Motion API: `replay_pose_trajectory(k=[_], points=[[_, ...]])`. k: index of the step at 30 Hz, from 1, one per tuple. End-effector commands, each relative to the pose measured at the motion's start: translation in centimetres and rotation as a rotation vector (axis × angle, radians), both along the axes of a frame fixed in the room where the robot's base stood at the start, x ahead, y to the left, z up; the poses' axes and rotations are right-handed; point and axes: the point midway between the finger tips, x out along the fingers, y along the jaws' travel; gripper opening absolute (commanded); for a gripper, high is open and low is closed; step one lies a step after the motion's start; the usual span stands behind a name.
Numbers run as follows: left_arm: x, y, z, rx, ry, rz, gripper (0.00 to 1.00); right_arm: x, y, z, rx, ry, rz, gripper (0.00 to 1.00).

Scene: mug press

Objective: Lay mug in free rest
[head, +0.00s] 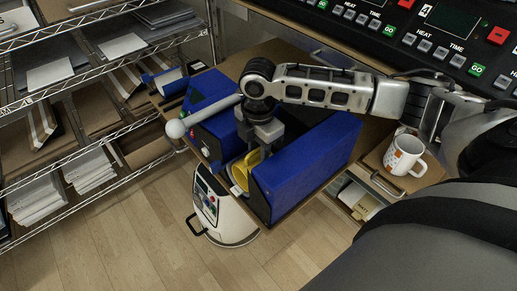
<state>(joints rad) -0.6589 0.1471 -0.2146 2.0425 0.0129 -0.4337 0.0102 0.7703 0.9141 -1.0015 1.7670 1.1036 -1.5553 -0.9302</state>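A yellow mug-like piece (240,171) shows between two blue blocks of the press on the wooden table, partly hidden. My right gripper (262,150) points down right over it and appears to touch or overlap it; whether its fingers are closed on it I cannot tell. A white mug with orange marks (404,155) stands upright on a small wooden surface at the right. A blue and white mug-like piece (171,81) lies on its side at the table's far left corner. Which rest is free is not clear. My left gripper is not in view.
The blue press (308,165) has a white lever with a ball end (175,129) reaching left. A control panel (425,35) runs along the top right. Wire shelves (75,75) with paper and boxes stand at the left. A white machine (215,212) stands on the floor below.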

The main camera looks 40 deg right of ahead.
Motion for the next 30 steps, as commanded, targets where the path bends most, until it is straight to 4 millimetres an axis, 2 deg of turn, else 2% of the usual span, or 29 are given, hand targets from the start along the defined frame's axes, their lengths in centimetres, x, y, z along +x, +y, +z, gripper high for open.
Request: replay_pose_trajectory(k=[4,12,15,16,30], points=[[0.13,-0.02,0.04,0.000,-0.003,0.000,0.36,0.01,-0.01,-0.72,0.000,0.000,0.000,0.31],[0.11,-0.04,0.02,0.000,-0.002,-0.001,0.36,0.01,0.01,-0.79,0.000,-0.001,0.001,0.31],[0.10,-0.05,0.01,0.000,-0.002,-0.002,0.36,0.01,0.01,-0.79,0.000,-0.001,0.001,0.03],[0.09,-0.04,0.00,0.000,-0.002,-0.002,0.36,0.01,0.01,-0.78,0.000,-0.001,0.001,0.00],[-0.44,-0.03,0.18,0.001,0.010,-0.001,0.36,0.05,0.03,-0.51,0.001,-0.002,0.000,0.00]])
